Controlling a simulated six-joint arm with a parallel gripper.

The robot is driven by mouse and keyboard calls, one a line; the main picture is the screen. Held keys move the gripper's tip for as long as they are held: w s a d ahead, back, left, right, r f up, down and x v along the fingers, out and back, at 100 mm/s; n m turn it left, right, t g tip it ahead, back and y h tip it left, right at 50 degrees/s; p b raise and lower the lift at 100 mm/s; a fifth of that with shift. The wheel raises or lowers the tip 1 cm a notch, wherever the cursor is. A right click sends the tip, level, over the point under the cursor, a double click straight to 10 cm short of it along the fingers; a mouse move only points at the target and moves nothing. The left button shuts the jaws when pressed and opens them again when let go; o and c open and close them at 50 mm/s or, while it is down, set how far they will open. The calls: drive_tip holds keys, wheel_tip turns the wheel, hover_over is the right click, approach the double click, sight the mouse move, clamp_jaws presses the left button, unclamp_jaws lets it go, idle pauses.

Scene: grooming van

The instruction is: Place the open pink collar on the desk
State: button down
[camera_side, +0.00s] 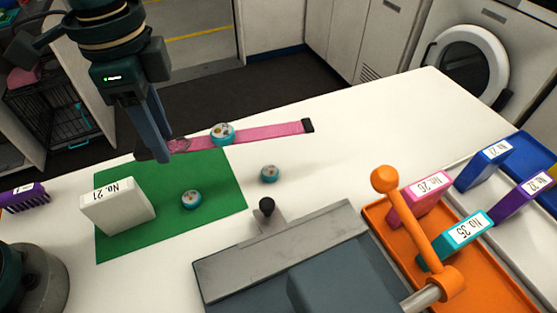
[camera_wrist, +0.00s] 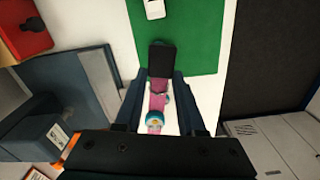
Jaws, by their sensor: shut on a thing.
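The pink collar (camera_side: 272,131) is stretched out straight, with dark ends and a round teal piece (camera_side: 222,133) on its strap. My gripper (camera_side: 160,157) is shut on the collar near its left end, by the far edge of the white desk (camera_side: 335,165). In the wrist view the collar (camera_wrist: 159,101) runs between my gripper's fingers (camera_wrist: 162,78), its black end (camera_wrist: 161,59) showing past the tips over the green mat. I cannot tell whether the collar touches the desk or hangs just above it.
A green mat (camera_side: 222,180) bears a white box marked No. 21 (camera_side: 118,205) and a teal disc (camera_side: 191,199); another disc (camera_side: 270,174) lies beside it. A grey press with an orange lever (camera_side: 410,220) stands in front. An orange tray (camera_side: 485,285) holds labelled boxes.

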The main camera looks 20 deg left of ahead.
drive_tip(key=w+a+f+n, duration=0.1)
drive_tip(key=w+a, duration=0.2)
drive_tip(key=a, duration=0.4)
drive_tip(key=w+a+f+n, duration=0.1)
drive_tip(key=w+a, duration=0.2)
drive_tip(key=a, duration=0.4)
hover_over(200, 165)
drive_tip(key=shift+n, duration=0.3)
wheel_tip(200, 165, down, 7)
drive_tip(key=shift+r, duration=0.1)
drive_tip(key=shift+f, duration=2.1)
drive_tip(key=shift+f, duration=0.15)
drive_tip(key=c, duration=0.5)
unclamp_jaws()
